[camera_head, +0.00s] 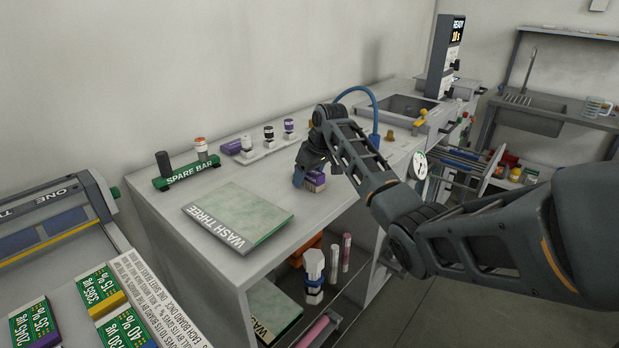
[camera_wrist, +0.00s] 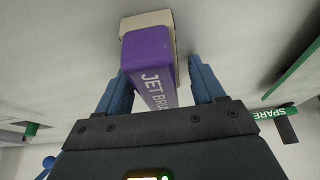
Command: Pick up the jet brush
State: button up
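The jet brush (camera_wrist: 148,55) is a purple block with white "JET BRUSH" lettering and a cream end. In the wrist view it lies between the two blue fingers of my gripper (camera_wrist: 160,75). In the head view the brush (camera_head: 315,180) shows under my gripper (camera_head: 307,174), over the front part of the grey bench. Whether its underside touches the bench is not clear.
A green "WASH THREE" board (camera_head: 240,216) lies left on the bench. A "SPARE BAR" holder (camera_head: 188,174) and a white rack of small bottles (camera_head: 268,146) stand behind. A sink (camera_head: 395,105) is further right. The lower shelf (camera_head: 335,300) holds several items.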

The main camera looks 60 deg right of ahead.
jog(key=c, duration=1)
jog(key=shift+c, duration=0.2)
jog(key=r, duration=0.3)
jog(key=r+b, duration=0.1)
jog(key=shift+s+d+r, duration=0.3)
jog(key=shift+s+r, duration=0.05)
jog(key=shift+r, duration=0.05)
jog(key=s+d+r+b, duration=0.1)
jog(key=s+d+r, duration=0.4)
jog(key=s, duration=0.4)
jog(key=shift+d+r+b, duration=0.35)
jog(key=shift+r+b, duration=0.05)
jog(key=shift+r, duration=0.35)
jog(key=shift+s, duration=0.1)
jog(key=o, duration=0.6)
jog(key=c, duration=0.5)
